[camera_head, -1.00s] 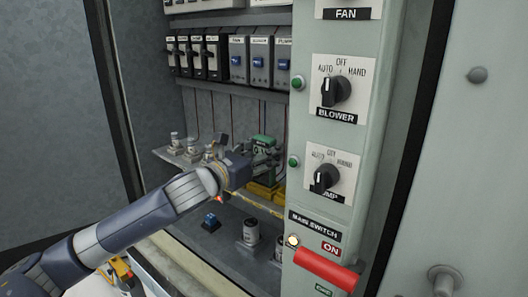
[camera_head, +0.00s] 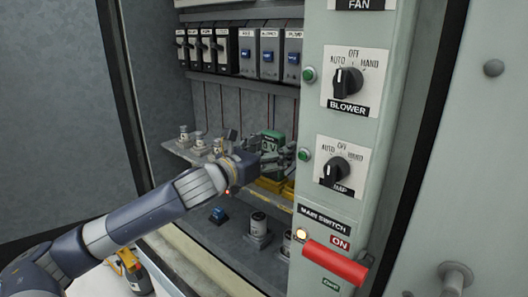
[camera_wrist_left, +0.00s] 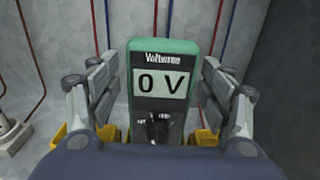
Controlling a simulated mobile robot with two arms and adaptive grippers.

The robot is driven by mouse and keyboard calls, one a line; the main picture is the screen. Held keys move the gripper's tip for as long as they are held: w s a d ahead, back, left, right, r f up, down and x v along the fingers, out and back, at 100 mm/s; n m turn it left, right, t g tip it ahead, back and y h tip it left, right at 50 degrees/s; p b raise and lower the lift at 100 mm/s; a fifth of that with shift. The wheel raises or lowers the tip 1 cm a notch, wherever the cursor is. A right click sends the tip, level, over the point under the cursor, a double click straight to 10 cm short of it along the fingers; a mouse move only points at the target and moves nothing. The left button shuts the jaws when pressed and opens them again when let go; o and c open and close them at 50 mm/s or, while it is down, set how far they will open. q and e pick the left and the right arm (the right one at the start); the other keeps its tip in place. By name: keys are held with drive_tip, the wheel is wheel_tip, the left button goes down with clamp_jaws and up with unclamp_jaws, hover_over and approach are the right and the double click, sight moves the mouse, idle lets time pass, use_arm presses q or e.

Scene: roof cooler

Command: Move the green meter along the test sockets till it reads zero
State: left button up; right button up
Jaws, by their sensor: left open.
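The green meter (camera_head: 273,140) stands upright on a yellow test socket (camera_head: 272,185) at the right end of the shelf inside the cabinet. In the left wrist view the meter (camera_wrist_left: 163,60) faces me and its display reads "0 V". My left gripper (camera_head: 268,158) is open at the meter. In the left wrist view its two fingers (camera_wrist_left: 161,100) stand on either side of the meter, with a gap on each side. The meter's lower part is partly hidden by my wrist. My right gripper is not in view.
Several pale posts (camera_head: 199,145) stand on the shelf left of the meter. The switch panel (camera_head: 345,120), with the red main switch handle (camera_head: 335,262), borders the opening on the right. Breakers (camera_head: 207,50) line the back above. More fittings (camera_head: 257,226) stand below the shelf.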

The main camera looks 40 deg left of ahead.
use_arm(q)
drive_tip(key=shift+s+a+f, duration=0.1)
drive_tip(key=shift+s, duration=0.7)
drive_tip(key=s, duration=1)
drive_tip(key=shift+s+a+r, duration=0.2)
drive_tip(key=shift+a, duration=0.15)
